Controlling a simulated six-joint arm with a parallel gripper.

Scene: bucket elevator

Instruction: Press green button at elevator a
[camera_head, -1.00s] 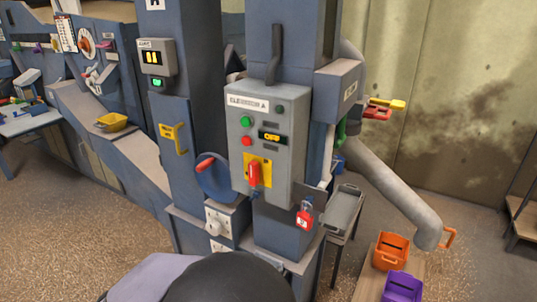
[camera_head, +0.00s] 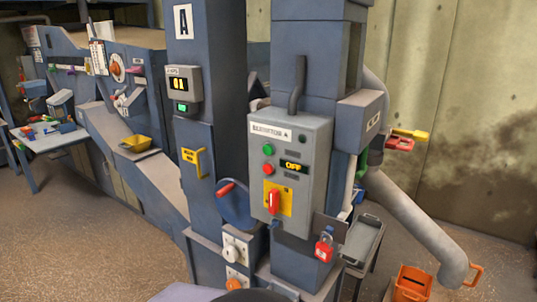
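The grey control box labelled as elevator A (camera_head: 308,150) is mounted on a blue column at the centre of the head view. Its green button (camera_head: 268,150) is on the upper left of the panel, above a red button (camera_head: 268,170). A small display (camera_head: 294,166) beside them reads OFF. A red rotary switch (camera_head: 273,202) on a yellow plate sits lower down. Nothing covers the green button. My gripper is not in view.
A red padlock (camera_head: 324,249) hangs at the box's lower right. A blue handwheel (camera_head: 236,204) stands left of the box. A grey pipe (camera_head: 415,220) slopes down right toward an orange bucket (camera_head: 411,284). A worktable (camera_head: 50,142) stands far left.

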